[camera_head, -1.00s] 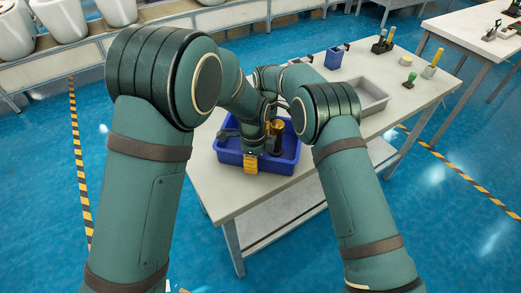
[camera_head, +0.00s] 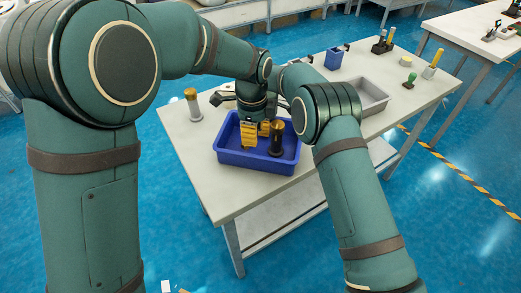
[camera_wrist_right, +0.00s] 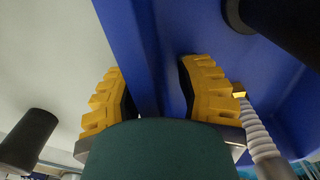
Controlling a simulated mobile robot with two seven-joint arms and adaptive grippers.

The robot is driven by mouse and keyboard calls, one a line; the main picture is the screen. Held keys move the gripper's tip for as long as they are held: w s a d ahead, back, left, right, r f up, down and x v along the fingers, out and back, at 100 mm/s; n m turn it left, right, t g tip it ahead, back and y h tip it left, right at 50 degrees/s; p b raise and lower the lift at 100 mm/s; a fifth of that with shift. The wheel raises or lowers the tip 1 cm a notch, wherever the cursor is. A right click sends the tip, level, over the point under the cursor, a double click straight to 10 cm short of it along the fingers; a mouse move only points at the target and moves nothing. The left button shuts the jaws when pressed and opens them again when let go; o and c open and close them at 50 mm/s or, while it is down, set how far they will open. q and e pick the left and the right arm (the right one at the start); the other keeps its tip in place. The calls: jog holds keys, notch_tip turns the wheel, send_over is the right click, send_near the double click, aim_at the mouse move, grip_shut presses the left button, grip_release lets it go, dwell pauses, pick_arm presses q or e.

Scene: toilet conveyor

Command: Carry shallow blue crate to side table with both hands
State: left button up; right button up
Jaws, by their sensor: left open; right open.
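The shallow blue crate (camera_head: 250,161) sits on the near work table; it also shows in the right wrist view (camera_wrist_right: 215,25). A dark cylinder with a gold top (camera_head: 276,140) stands in it. My left gripper (camera_head: 257,137) has yellow fingers, is open, and appears over the crate's inside, left of that cylinder. My right gripper (camera_wrist_right: 152,85) is open in its wrist view, with one yellow finger on each side of a blue crate wall; contact is unclear. In the head view my right gripper is hidden behind the arms. Which table is the side table is unclear.
The work table (camera_head: 225,200) also bears a pale gold-capped cylinder (camera_head: 192,104) left of the crate, a grey tray (camera_head: 372,97), a small blue bin (camera_head: 334,58) and small tools. Another table (camera_head: 465,28) stands at upper right. Open blue floor lies between them.

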notch_tip(320, 180, up, 12)
jog(key=shift+f, duration=0.15)
dwell(0.5)
